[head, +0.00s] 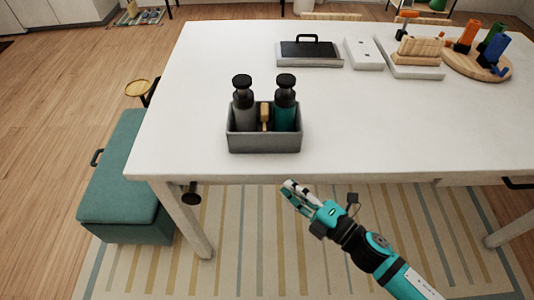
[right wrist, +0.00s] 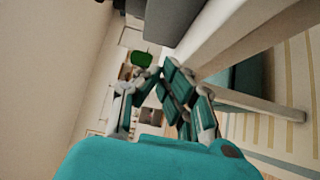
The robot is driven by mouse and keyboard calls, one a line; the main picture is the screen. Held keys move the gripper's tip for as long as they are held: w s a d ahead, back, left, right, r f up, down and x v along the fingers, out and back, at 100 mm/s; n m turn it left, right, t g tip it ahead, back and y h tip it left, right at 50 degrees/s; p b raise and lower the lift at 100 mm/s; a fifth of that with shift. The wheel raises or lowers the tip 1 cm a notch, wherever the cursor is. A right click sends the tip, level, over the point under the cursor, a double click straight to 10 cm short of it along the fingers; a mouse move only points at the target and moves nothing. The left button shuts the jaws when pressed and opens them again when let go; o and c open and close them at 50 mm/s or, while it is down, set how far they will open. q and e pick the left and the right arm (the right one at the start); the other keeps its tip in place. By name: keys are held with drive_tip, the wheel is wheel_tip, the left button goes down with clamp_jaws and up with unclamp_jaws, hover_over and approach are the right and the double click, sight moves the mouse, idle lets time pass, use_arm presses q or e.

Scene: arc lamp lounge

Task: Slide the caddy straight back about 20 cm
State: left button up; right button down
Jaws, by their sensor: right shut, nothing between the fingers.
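The grey caddy (head: 264,142) stands upright near the front edge of the white table in the head view. It holds a grey bottle (head: 243,108) and a teal bottle (head: 285,106), both with black tops, and a tan-handled item (head: 265,116) between them. My right gripper (head: 289,190) is shut and empty, just in front of the table's front edge, below and slightly right of the caddy and apart from it. In the right wrist view its teal-and-grey fingers (right wrist: 172,88) show close together. My left gripper is not in view.
The white table (head: 200,70) is bare behind the caddy up to a tray with a black handle (head: 308,50). A white box (head: 363,54), stacked boards and a round wooden board (head: 462,66) with coloured cups are at the back right. A teal bench (head: 125,185) stands left.

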drive_tip(key=p, duration=0.2)
approach(253, 145)
drive_tip(key=a, duration=0.3)
drive_tip(key=shift+s+a+r, duration=0.2)
drive_tip(key=shift+a+r, duration=0.15)
drive_tip(key=w+p, duration=0.1)
drive_tip(key=w, duration=0.1)
drive_tip(key=shift+w+f, duration=0.1)
drive_tip(key=shift+w, duration=0.2)
drive_tip(key=shift+w+f, duration=0.1)
drive_tip(key=shift+w, duration=0.6)
